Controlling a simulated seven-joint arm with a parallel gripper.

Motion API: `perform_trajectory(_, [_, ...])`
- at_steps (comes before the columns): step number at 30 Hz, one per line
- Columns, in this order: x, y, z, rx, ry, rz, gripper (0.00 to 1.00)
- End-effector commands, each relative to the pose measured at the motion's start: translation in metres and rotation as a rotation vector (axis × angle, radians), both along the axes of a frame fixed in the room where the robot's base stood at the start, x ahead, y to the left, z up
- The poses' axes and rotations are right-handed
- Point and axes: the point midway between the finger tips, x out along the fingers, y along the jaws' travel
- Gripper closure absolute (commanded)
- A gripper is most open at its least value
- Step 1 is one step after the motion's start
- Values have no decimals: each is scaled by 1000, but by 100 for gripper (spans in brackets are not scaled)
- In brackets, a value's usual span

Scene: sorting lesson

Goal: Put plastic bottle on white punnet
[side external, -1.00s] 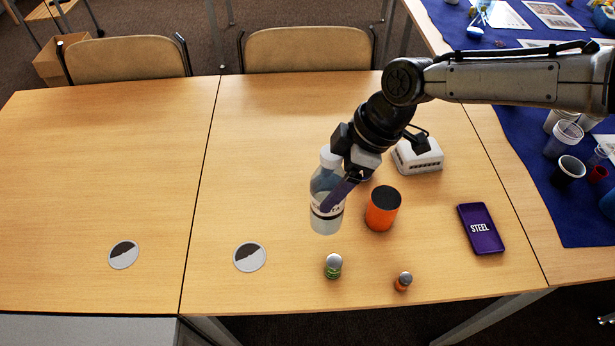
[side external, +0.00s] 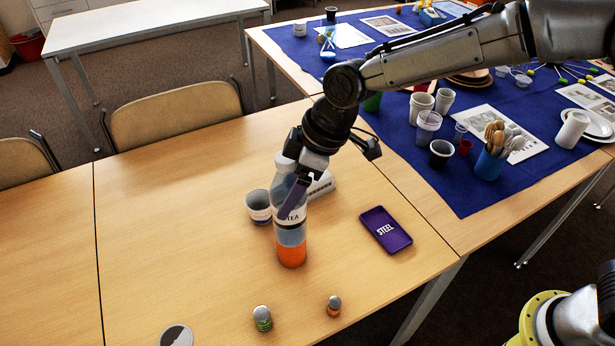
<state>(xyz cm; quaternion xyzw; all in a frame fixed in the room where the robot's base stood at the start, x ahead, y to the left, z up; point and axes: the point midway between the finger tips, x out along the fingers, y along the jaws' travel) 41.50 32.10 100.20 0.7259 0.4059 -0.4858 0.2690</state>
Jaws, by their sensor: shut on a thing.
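The plastic bottle (side external: 291,231) is clear, with a white cap and a label reading "TEA". It hangs upright in my gripper (side external: 291,198), which is shut around its upper part. The white punnet (side external: 323,186), a low slotted white box, lies on the table behind and to the right of the bottle. My gripper and the bottle hide part of it. An orange can (side external: 291,257) shows at the bottle's lower end, its dark top hidden; I cannot tell how far apart the two are.
A grey-white cup (side external: 258,206) stands left of the bottle. A purple "STEEL" tray (side external: 386,230) lies to the right. Two small capped jars, one green (side external: 262,319) and one orange (side external: 333,306), stand in front. The table's left part (side external: 170,230) is clear.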

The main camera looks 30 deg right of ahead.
Motion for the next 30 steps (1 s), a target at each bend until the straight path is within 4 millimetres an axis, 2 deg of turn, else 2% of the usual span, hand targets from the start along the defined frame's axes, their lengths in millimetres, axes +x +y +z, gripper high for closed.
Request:
perform_trajectory(1, [14,-22,5,0,-3,-68,75])
perform_trajectory(3, [29,-51,10,1,-3,-158,75])
perform_trajectory(9, [61,-131,25,1,-1,-357,75])
perform_trajectory(12, [70,-159,31,1,-1,-410,75])
perform_trajectory(15, [75,-178,35,0,0,-447,75])
perform_trajectory(20, [84,-188,34,0,1,-469,75])
perform_trajectory(30, [145,-171,4,-1,2,-467,75])
